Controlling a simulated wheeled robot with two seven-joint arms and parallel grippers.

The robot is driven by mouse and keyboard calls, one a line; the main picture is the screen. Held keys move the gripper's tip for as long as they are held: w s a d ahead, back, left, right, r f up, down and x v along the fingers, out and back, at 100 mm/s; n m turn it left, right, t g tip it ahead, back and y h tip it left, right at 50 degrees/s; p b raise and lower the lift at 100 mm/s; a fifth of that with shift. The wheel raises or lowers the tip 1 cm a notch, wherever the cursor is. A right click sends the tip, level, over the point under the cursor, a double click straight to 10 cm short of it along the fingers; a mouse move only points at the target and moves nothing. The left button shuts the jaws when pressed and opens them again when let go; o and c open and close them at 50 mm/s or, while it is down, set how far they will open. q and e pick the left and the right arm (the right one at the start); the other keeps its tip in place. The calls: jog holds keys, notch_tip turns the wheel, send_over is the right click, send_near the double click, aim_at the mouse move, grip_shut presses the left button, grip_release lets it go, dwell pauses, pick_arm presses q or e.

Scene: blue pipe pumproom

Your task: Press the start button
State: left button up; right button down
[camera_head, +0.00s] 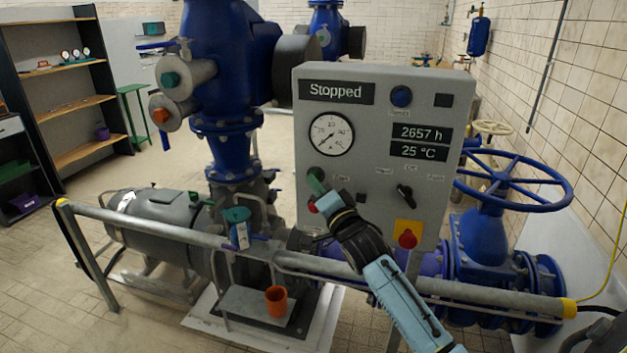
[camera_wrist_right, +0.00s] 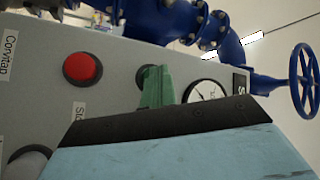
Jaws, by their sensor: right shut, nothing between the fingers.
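The grey control panel (camera_head: 375,85) stands in the middle of the head view, with a display reading "Stopped" (camera_head: 335,91). A green button (camera_head: 316,172) sits on its lower left, below the round gauge (camera_head: 331,135). My right gripper (camera_head: 317,186) is shut and empty, its green fingertips at the green button and partly covering it. In the right wrist view the shut fingers (camera_wrist_right: 156,88) overlap the dark green button; I cannot tell whether they touch it. A red button (camera_wrist_right: 82,69) shows beside them. My left gripper is out of view.
A black rotary switch (camera_head: 405,193) and a red stop knob on a yellow plate (camera_head: 407,238) are on the panel's lower right. A grey rail (camera_head: 170,228) crosses in front. A blue handwheel (camera_head: 513,183) stands right. An orange cup (camera_head: 277,301) sits low in front.

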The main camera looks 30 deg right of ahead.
jog(key=shift+w+d, duration=0.3)
jog(key=shift+d, duration=0.1)
jog(key=shift+s+a, duration=0.1)
jog(key=shift+a, duration=0.05)
jog(key=shift+s+a+p, duration=0.2)
jog(key=shift+p, duration=0.25)
jog(key=s+a+p, duration=0.3)
jog(key=s+a, duration=0.1)
jog(key=shift+a, duration=0.3)
dwell(0.9)
